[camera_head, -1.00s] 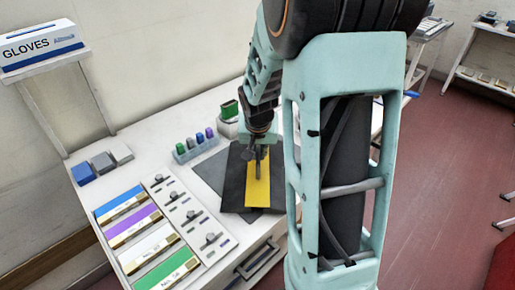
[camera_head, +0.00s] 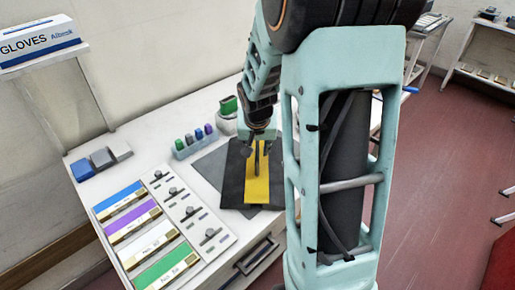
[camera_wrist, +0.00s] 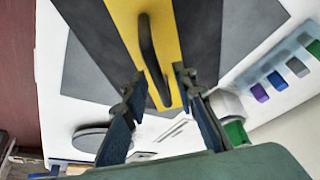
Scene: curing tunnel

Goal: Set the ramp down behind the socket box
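The ramp is a dark slab with a yellow strip (camera_head: 257,187) and an upright dark handle (camera_wrist: 150,50). It lies on a grey mat (camera_head: 209,168) on the white bench. My gripper (camera_head: 257,150) is over the strip's far end, its fingers spread on either side of the handle. The wrist view shows my gripper (camera_wrist: 160,85) open, with gaps between both fingers and the handle. I cannot tell surely which thing is the socket box; a small rack of coloured pieces (camera_head: 195,146) stands left of the ramp's far end.
A green-and-white container (camera_head: 228,117) stands behind the ramp. Coloured label trays (camera_head: 145,232) and a panel of metal parts (camera_head: 192,214) fill the bench's left front. Small blue and grey blocks (camera_head: 101,160) lie at left. A glove box (camera_head: 38,42) sits on a shelf.

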